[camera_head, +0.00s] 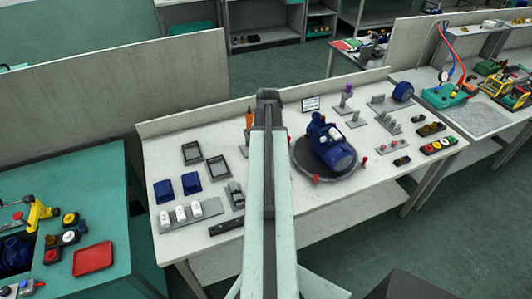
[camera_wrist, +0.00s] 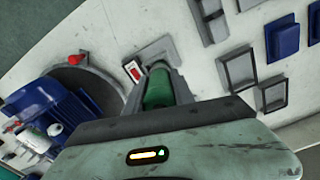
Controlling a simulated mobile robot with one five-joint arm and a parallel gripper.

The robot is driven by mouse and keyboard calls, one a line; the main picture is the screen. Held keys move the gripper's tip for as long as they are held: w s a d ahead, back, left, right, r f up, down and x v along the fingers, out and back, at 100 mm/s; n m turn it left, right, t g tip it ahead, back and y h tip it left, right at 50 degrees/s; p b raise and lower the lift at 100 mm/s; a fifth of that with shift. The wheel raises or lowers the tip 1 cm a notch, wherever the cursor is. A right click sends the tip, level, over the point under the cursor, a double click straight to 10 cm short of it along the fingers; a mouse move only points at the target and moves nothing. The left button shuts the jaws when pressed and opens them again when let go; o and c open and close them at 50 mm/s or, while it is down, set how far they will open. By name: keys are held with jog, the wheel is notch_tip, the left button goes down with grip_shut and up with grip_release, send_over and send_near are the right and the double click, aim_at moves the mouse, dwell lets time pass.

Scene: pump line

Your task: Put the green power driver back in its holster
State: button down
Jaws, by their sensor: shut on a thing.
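My gripper (camera_wrist: 158,80) is shut on the green power driver (camera_wrist: 158,88). Only a short green rounded part of the driver shows between the dark fingers in the wrist view; the rest is hidden. In the head view my arm reaches over the white bench (camera_head: 225,260), and the gripper end (camera_head: 268,97) shows near its back edge; the driver cannot be made out there. A grey fixture (camera_wrist: 155,48) lies just beyond the fingers in the wrist view. I cannot tell whether it is the holster, or whether the driver touches it.
A blue pump (camera_head: 332,145) stands on a round base with red knobs, right of my arm. Dark frames (camera_head: 192,152), blue boxes (camera_head: 191,183) and a block of white pieces (camera_head: 181,213) lie left. A low panel (camera_head: 180,120) closes the bench's back.

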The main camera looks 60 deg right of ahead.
jog(key=shift+f, duration=0.4)
jog(key=c, duration=1)
grip_release()
jog(key=shift+r, duration=0.1)
notch_tip(320, 180, up, 6)
jog(key=p, duration=0.5)
jog(key=shift+s+p, duration=0.1)
jog(key=shift+p, duration=0.2)
